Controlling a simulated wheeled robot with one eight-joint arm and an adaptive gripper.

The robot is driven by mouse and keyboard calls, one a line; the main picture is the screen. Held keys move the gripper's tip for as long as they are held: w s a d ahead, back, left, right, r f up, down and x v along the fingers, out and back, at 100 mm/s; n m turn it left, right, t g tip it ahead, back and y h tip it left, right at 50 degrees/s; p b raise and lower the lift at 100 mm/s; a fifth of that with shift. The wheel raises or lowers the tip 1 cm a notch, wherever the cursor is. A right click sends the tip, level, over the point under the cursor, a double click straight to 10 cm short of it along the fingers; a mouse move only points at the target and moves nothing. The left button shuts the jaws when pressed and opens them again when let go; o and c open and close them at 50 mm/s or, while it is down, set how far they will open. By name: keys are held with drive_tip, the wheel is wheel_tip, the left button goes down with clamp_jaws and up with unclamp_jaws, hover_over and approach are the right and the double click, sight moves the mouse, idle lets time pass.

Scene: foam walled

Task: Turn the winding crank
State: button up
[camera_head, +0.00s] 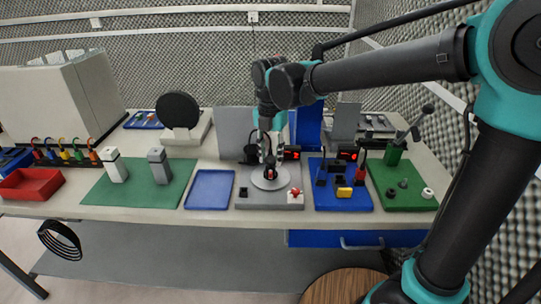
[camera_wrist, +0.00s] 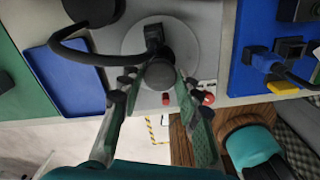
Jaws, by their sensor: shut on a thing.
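The winding crank appears as a pale round disc (camera_head: 258,183) on a grey board, with a dark upright knob (camera_wrist: 160,74) standing on it. In the wrist view the disc (camera_wrist: 132,40) lies behind the knob, and a dark block (camera_wrist: 153,34) sits beside the knob. My gripper (camera_head: 268,160) points down over the disc. In the wrist view my gripper (camera_wrist: 158,86) has its two fingers on either side of the knob, shut on it. In the head view the fingers hide most of the knob.
A red button on a white block (camera_head: 295,194) sits right of the disc. A blue tray (camera_head: 210,190) lies left. A blue board (camera_head: 342,201) with connectors and a green board (camera_head: 402,202) lie right. A black cable (camera_wrist: 70,42) arcs close to the disc.

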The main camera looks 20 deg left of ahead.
sight(270, 159)
drive_tip(key=shift+n, duration=2.4)
drive_tip(key=shift+n, duration=0.4)
drive_tip(key=o, duration=1.2)
drive_tip(key=shift+c, duration=0.2)
drive_tip(key=shift+r, duration=0.1)
wheel_tip(270, 159, up, 12)
